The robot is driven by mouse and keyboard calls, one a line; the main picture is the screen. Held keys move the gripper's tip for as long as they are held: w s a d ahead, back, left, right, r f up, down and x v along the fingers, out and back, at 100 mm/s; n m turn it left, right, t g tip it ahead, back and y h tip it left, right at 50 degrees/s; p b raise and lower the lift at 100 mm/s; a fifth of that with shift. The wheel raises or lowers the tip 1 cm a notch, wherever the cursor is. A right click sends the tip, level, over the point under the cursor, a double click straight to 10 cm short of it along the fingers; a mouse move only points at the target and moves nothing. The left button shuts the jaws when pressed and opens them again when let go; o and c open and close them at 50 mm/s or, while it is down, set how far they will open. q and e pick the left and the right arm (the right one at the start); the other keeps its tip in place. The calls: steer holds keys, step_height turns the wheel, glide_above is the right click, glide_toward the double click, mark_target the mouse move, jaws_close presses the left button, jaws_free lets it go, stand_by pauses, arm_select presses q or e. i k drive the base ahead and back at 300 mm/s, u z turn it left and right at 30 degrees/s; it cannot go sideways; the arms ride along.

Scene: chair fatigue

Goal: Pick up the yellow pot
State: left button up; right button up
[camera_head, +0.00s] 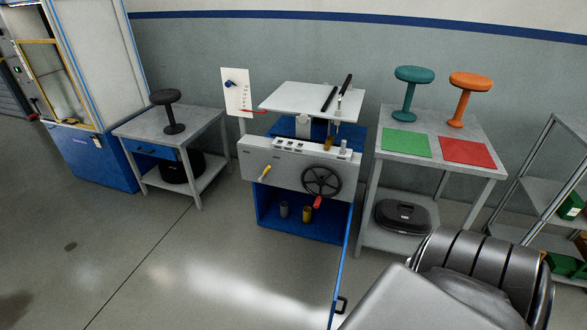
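A small yellow-brown cylinder (306,214), which looks like the yellow pot, stands upright inside the open blue cabinet (329,230) under the grey machine (290,165). A similar grey cylinder (284,210) stands just to its left, a small gap apart. Another small yellow-brown piece (328,143) shows higher up, under the machine's white top plate; it is too small to make out. Neither of my grippers is in view. A large grey and black arm part, probably mine, fills the lower right.
The cabinet's blue door (343,250) stands open at its right. A handwheel (321,181) with a red handle juts out above the cylinders. A table (445,148) with stools stands right, another table (200,130) left. The floor in front is clear.

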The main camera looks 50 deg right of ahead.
mark_target(307, 210)
steer(key=i, duration=2.8)
steer(key=z, duration=2.6)
